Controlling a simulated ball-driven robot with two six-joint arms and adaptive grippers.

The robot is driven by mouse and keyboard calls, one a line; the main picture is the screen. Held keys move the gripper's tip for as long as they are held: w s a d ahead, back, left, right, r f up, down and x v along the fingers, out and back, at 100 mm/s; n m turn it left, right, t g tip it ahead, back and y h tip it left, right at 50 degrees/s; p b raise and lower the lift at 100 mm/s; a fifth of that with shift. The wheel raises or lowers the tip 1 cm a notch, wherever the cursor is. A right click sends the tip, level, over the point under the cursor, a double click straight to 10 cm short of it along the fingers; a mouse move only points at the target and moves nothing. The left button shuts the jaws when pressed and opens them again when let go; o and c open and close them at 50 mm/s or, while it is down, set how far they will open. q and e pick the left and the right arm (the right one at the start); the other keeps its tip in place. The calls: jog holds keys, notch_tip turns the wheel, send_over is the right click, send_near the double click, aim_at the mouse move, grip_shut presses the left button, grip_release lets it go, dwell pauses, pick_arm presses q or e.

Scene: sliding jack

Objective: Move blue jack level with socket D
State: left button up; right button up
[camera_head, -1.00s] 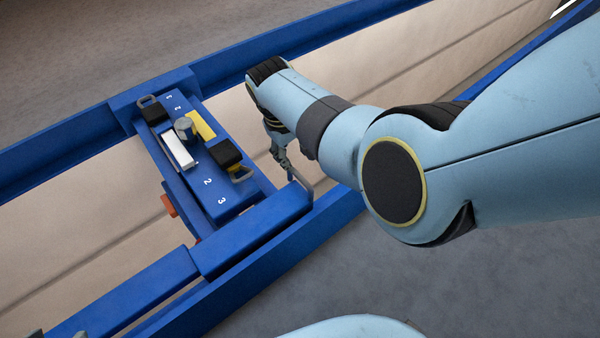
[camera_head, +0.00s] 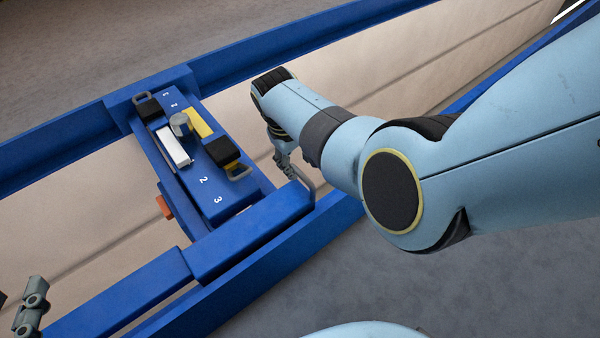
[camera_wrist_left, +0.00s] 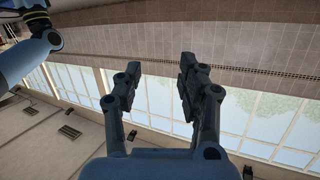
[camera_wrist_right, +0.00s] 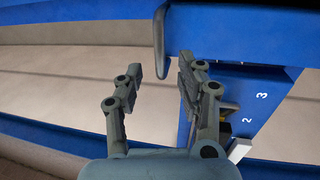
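A blue carriage (camera_head: 215,210), which I take as the blue jack, spans two blue rails and carries the numbers 2 and 3. A grey handle (camera_head: 305,178) stands at its near right end. My right gripper (camera_head: 287,163) is beside that handle. In the right wrist view my right gripper (camera_wrist_right: 160,70) is open, and the handle (camera_wrist_right: 159,45) shows in the gap between its fingers; I cannot tell whether it lies between them in depth. My left gripper (camera_wrist_left: 155,75) is open and empty, away from the carriage. No label D is readable.
On the carriage are a white block (camera_head: 174,147), a yellow block (camera_head: 198,122), a grey knob (camera_head: 181,123) and two black blocks with grey loops (camera_head: 223,152). An orange piece (camera_head: 164,207) sticks out on its left side. The far rail (camera_head: 280,50) and near rail (camera_head: 290,228) bound the carriage.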

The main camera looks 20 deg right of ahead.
aim_at(301, 174)
jog(key=shift+d+f+b, duration=0.25)
jog(key=shift+f+b, duration=0.65)
jog(key=shift+f, duration=0.3)
jog(key=shift+w+d+f+b, duration=0.1)
jog(key=shift+d+f+b, duration=0.1)
jog(key=shift+f+b, duration=0.8)
pick_arm(q)
jog(key=w+d+r+m+t+h, duration=0.1)
jog(key=r+t, duration=0.4)
jog(key=r, duration=0.7)
jog(key=w+d+r+m+t+h, duration=0.1)
jog(key=r+t+h, duration=0.4)
jog(key=r, duration=0.6)
jog(key=shift+w+d+r+m+t+h, duration=0.45)
jog(key=shift+w+m, duration=0.2)
jog(key=shift+m, duration=0.75)
jog(key=shift+f, duration=0.1)
pick_arm(e)
jog(key=shift+f, duration=0.1)
grip_shut()
